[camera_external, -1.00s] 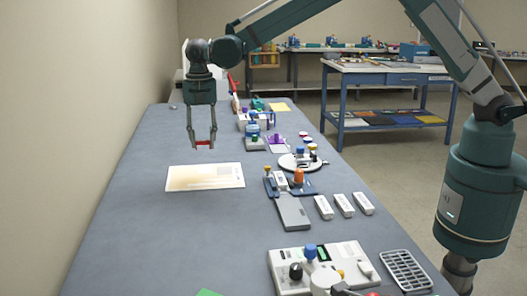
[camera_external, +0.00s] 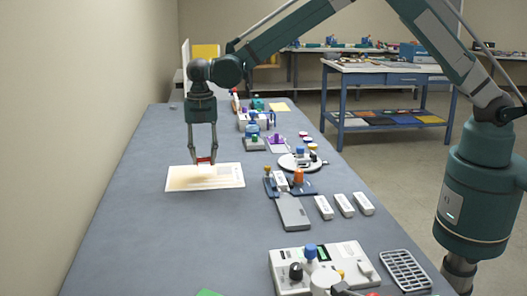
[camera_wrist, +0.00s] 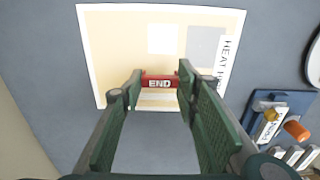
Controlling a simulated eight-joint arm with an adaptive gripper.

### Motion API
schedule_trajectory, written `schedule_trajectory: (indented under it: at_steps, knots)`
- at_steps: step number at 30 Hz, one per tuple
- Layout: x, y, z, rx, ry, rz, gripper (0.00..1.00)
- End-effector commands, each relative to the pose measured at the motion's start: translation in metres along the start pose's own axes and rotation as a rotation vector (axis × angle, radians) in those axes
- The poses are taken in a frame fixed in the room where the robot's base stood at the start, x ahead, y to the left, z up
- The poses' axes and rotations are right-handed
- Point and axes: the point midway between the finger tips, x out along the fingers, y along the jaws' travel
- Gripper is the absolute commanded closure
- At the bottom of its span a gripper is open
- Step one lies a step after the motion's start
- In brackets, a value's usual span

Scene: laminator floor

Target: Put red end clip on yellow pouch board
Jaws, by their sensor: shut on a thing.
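The red end clip (camera_wrist: 160,82), marked END, is between the fingertips of my gripper (camera_wrist: 158,86), which is shut on it. In the external view my gripper (camera_external: 203,158) points down with the red clip (camera_external: 204,161) at its tips. The pouch board (camera_external: 182,184) lies flat on the bench, pale cream to yellow with a white border. In the wrist view the board (camera_wrist: 115,40) lies beneath the clip and shows printed blocks and lettering. The clip is over the board; I cannot tell whether it touches it.
Right of the board are a blue fixture (camera_external: 292,185) with an orange knob, a grey plate (camera_external: 293,212) and several white blocks (camera_external: 344,205). A white machine (camera_external: 320,265) stands nearer the front.

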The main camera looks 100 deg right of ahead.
Motion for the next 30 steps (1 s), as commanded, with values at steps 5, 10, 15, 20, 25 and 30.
schedule_trajectory:
  at_steps: [5, 10, 15, 20, 25, 30]
  knots:
    - [0.000, 0.000, 0.000, 0.000, 0.000, 0.000, 0.75]
    - [0.004, 0.000, 0.000, 0.000, 0.000, 0.000, 0.75]
    - [0.020, 0.000, 0.000, 0.000, 0.000, 0.000, 0.75]
    - [0.035, 0.000, 0.000, 0.000, 0.000, 0.000, 0.75]
    - [0.037, 0.000, 0.000, 0.000, 0.000, 0.000, 0.75]
    - [0.037, 0.000, 0.000, 0.000, 0.000, 0.000, 0.75]
